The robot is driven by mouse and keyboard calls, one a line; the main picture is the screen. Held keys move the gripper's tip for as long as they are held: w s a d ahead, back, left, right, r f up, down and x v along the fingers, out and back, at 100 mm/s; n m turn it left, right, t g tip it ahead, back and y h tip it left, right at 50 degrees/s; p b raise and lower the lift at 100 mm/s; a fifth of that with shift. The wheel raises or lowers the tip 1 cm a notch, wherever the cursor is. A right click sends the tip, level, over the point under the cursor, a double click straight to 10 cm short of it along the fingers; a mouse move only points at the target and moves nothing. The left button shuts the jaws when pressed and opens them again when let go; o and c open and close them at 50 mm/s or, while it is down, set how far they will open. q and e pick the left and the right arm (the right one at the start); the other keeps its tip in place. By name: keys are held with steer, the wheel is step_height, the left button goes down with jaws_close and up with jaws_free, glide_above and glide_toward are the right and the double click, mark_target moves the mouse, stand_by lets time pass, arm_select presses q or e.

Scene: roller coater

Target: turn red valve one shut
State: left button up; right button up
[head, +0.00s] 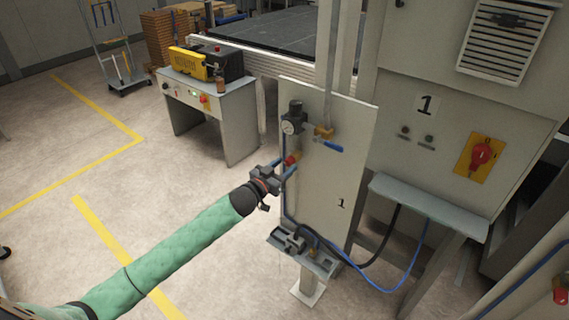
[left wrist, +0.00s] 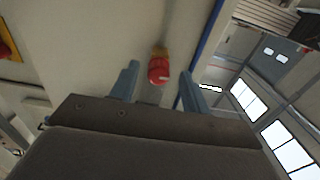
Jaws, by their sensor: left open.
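The red valve (head: 291,160) is a small round red knob on a brass fitting, on the pale panel (head: 325,185) marked 1. It also shows in the left wrist view (left wrist: 158,71), ahead of the gripper and roughly between its two blue-grey fingers. My left gripper (head: 285,168) is at the panel's left side, right at the knob. In the left wrist view the left gripper (left wrist: 160,82) is open, with the fingers on either side of the knob. I cannot tell whether a finger touches it. My right gripper is not in view.
A pressure gauge (head: 288,127) and a blue-handled valve (head: 329,146) sit above the knob. Below, a small bracket (head: 304,252) carries hoses. A grey cabinet (head: 420,150) with a red rotary switch (head: 481,155) stands right.

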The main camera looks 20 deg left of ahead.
arm_select(q)
steer(key=shift+w+d, duration=0.2)
steer(key=shift+w, duration=0.1)
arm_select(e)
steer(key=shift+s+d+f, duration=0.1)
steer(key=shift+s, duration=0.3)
arm_select(q)
steer(key=c, duration=1)
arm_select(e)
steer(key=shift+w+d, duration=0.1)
